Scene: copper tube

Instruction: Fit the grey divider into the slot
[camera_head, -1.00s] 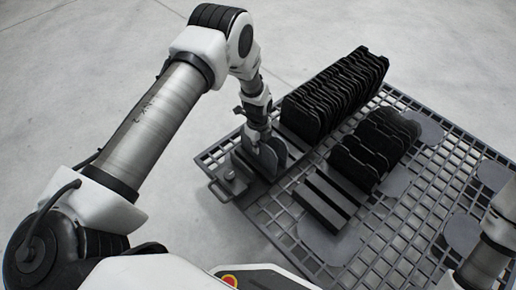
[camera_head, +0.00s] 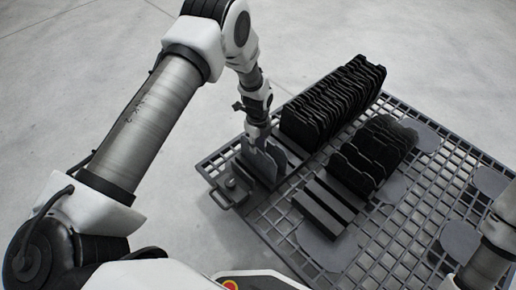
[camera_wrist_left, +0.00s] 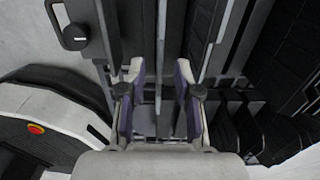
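The grey divider (camera_head: 262,165) stands upright at the left end of the grid table, beside another grey plate. My left gripper (camera_head: 257,134) is just above it, pointing down. In the left wrist view, a thin grey plate edge (camera_wrist_left: 161,55), which looks like the divider, runs between the two fingers of my left gripper (camera_wrist_left: 160,82). The fingers are apart, with a gap on either side of the plate. The divider's lower edge is hidden, so I cannot tell how deep it sits in the slot. My right gripper is out of view.
Black plates stand in a long rack (camera_head: 331,103) and a shorter row (camera_head: 376,152) to the right. An empty grooved block (camera_head: 325,204) lies in front. A small handled fixture (camera_head: 233,190) is left of the divider. Round grey discs lie on the grid table (camera_head: 262,222).

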